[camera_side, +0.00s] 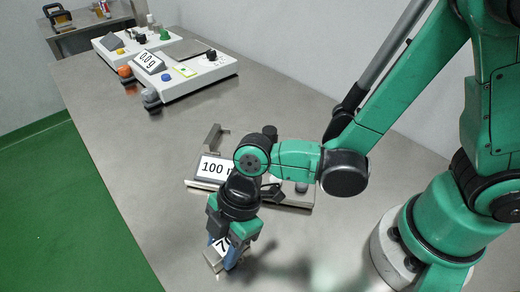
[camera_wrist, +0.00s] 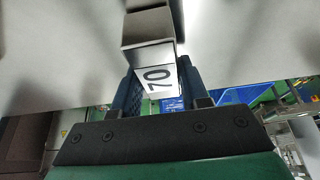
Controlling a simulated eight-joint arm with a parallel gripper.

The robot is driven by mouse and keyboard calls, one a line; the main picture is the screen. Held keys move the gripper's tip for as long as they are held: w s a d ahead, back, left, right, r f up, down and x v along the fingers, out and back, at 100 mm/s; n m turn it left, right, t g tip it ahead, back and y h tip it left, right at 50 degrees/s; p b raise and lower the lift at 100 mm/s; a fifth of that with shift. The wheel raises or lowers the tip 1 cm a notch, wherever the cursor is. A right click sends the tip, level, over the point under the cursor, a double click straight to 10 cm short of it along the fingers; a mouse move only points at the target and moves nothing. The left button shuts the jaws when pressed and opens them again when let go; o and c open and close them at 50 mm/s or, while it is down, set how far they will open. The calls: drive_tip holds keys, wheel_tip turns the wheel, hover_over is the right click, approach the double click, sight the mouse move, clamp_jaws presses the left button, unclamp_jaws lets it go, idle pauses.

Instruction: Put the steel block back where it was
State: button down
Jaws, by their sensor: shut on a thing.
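The steel block (camera_side: 213,258) is a small bright metal block with a white label. In the wrist view the block (camera_wrist: 148,27) juts out beyond the fingers and its label reads 70. My gripper (camera_side: 229,252) points down over the near part of the table, shut on the block. In the wrist view the dark blue fingers of my gripper (camera_wrist: 160,88) stand on either side of the labelled part. The fingers hide part of the block. I cannot tell whether the block touches the table.
A fixture with a sign starting "100" (camera_side: 210,169) stands just behind my gripper, partly hidden by my arm.

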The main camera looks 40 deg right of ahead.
drive_tip(key=shift+f, duration=0.1)
drive_tip(key=shift+c, duration=2.2)
unclamp_jaws()
drive_tip(key=v, duration=1.2)
drive_tip(key=w+d+r+m+t+h, duration=0.1)
drive_tip(key=w+d+m+t+h, duration=0.1)
drive_tip(key=d+m, duration=0.6)
drive_tip(key=w+d+r+m+t+h, duration=0.1)
drive_tip(key=w+d+m+t+h, duration=0.1)
drive_tip(key=d+m+t, duration=0.3)
drive_tip(key=d+m, duration=0.4)
drive_tip(key=m, duration=0.1)
drive_tip(key=shift+w+d+h, duration=0.15)
drive_tip(key=shift+w+h, duration=0.1)
drive_tip(key=shift+h, duration=0.05)
drive_tip(key=shift+r, duration=0.15)
